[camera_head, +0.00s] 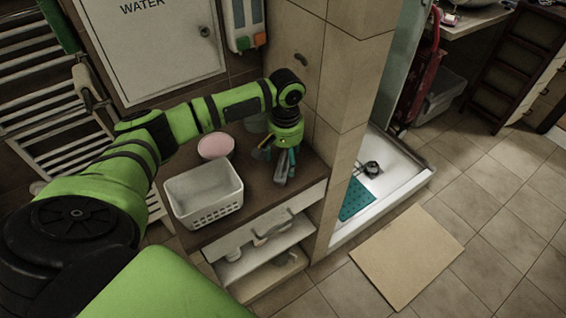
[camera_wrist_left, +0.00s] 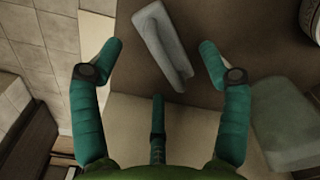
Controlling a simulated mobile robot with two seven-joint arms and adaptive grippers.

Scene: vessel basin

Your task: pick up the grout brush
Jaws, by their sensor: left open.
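The grout brush, a pale grey elongated thing, lies on the brown counter (camera_head: 240,215); in the head view it shows partly (camera_head: 281,172) below my left gripper (camera_head: 278,158). In the left wrist view the brush (camera_wrist_left: 163,45) lies slantwise between the spread teal fingers of my left gripper (camera_wrist_left: 160,50). The gripper is open, pointing down, with a third finger at the lower middle. Whether any finger touches the brush I cannot tell. My right gripper is in neither view.
A white basket (camera_head: 204,194) stands left of the gripper, with a pink bowl (camera_head: 215,146) behind it. A tiled pillar (camera_head: 335,110) rises close on the right. A wall dispenser (camera_head: 243,22) hangs above. Open shelves (camera_head: 265,258) are below the counter.

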